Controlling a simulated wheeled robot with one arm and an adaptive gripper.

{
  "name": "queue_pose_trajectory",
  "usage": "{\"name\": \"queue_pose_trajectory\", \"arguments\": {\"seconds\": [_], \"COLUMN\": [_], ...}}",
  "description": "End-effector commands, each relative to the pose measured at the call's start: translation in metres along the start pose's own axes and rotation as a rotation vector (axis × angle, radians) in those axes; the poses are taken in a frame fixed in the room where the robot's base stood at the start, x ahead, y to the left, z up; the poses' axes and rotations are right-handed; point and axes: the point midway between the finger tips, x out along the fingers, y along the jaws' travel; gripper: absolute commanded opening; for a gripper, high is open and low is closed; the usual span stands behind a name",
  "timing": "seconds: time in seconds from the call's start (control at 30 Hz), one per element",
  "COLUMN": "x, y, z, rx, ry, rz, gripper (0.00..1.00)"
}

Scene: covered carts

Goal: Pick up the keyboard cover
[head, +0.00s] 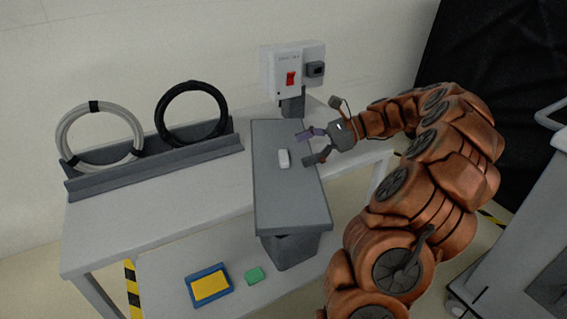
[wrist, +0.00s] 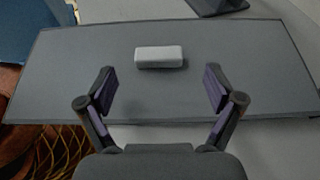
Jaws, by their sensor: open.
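The keyboard cover (head: 287,200) is a long dark grey slab lying on top of a dark support on the table. A small white block, like a handle, sits on its upper face in the head view (head: 284,159). My gripper (head: 308,149) is open above the far half of the cover, with the white block close to its fingertips. In the wrist view the cover (wrist: 80,75) spans most of the picture. The white block (wrist: 159,57) lies ahead of and between my open, purple-padded fingers (wrist: 160,88). Nothing is between the fingers.
A grey and a black cable coil stand in a grey rack (head: 160,163) at the left. A white box with a red switch (head: 293,72) stands behind the cover. A blue-framed yellow tray (head: 209,286) and a green block (head: 255,275) lie in front, lower down.

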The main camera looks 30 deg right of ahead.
Motion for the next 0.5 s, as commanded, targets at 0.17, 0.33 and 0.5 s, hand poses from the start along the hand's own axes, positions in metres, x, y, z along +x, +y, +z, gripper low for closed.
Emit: {"name": "queue_pose_trajectory", "arguments": {"seconds": [0.17,0.33,0.5], "x": [0.024,0.042,0.043], "y": [0.003,0.003,0.002], "z": [0.001,0.002,0.002], "rx": [-0.002,-0.003,-0.002], "ry": [-0.002,-0.001,-0.001], "rz": [0.006,0.004,0.002], "gripper": [0.92,0.92,0.92]}}
